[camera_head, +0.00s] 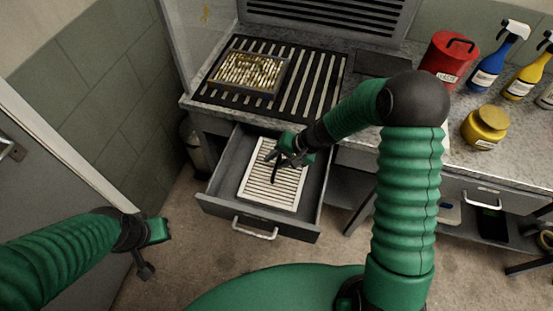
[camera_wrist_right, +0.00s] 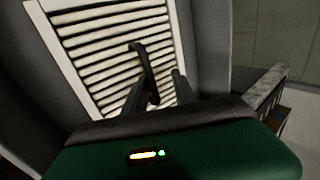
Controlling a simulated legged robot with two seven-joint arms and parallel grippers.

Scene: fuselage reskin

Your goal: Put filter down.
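A white slatted filter (camera_head: 273,178) lies in the open grey drawer (camera_head: 226,180) below the bench. My right gripper (camera_head: 285,160) is low over the filter's upper right part. In the right wrist view, the filter (camera_wrist_right: 112,42) fills the upper middle. The two fingers of my right gripper (camera_wrist_right: 158,85) stand apart, with a dark curved strip (camera_wrist_right: 139,60) between them. I cannot tell whether this strip is a handle of the filter. My left gripper (camera_head: 154,250) is open and empty above the floor at left, away from the drawer.
A brownish filter (camera_head: 248,72) lies on the slotted black grate (camera_head: 318,85) on the bench. A red can (camera_head: 450,58), a yellow jar (camera_head: 484,127), a blue spray bottle (camera_head: 494,60) and a yellow spray bottle (camera_head: 527,75) stand at right. A grey door (camera_head: 50,200) is at left.

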